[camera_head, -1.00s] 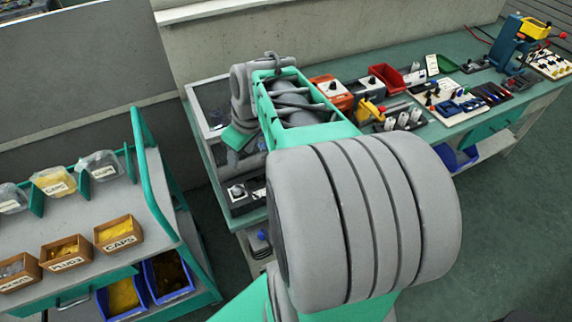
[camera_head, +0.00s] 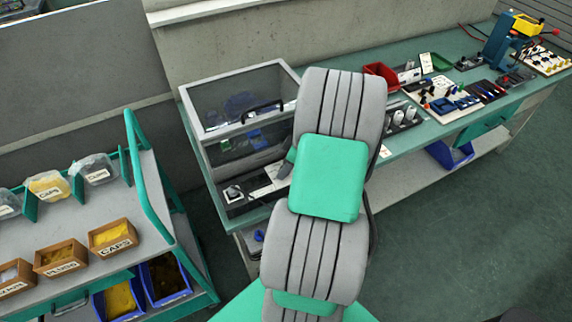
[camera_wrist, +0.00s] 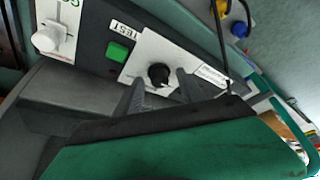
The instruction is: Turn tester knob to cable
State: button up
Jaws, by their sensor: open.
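The tester's black round knob (camera_wrist: 158,75) sits on a white plate in the wrist view. A green button (camera_wrist: 117,52) and a "TEST" label (camera_wrist: 124,30) are left of it. My gripper (camera_wrist: 161,79) is open, with its two fingers on either side of the knob; I cannot tell whether they touch it. The knob's pointer and its markings are too small to read. In the head view the tester's front panel (camera_head: 238,203) runs below a clear-lidded case (camera_head: 238,95). My arm hides the knob and most of my gripper there.
A white knob (camera_wrist: 50,38) on another plate is at the wrist view's upper left. A dark cable crosses right of the black knob. In the head view, the bench (camera_head: 412,143) carries a red bin (camera_head: 381,75) and tool boards; a cart with part boxes (camera_head: 113,236) stands left.

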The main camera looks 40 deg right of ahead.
jog(key=shift+c, duration=0.4)
grip_shut()
